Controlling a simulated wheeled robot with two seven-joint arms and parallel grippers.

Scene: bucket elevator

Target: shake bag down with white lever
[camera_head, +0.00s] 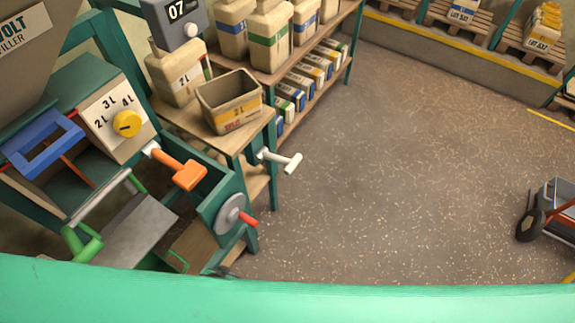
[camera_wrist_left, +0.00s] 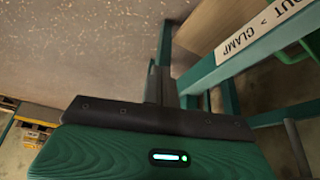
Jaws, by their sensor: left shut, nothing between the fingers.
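The white lever (camera_head: 280,160), a T-shaped handle, sticks out to the right from the side of the wooden bench in the head view. My right gripper is not in view.
The filler machine at left has a yellow knob (camera_head: 127,123), an orange handle (camera_head: 180,170) and a grey disc with a red grip (camera_head: 231,214). Floor to the right is clear up to a cart (camera_head: 550,208).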

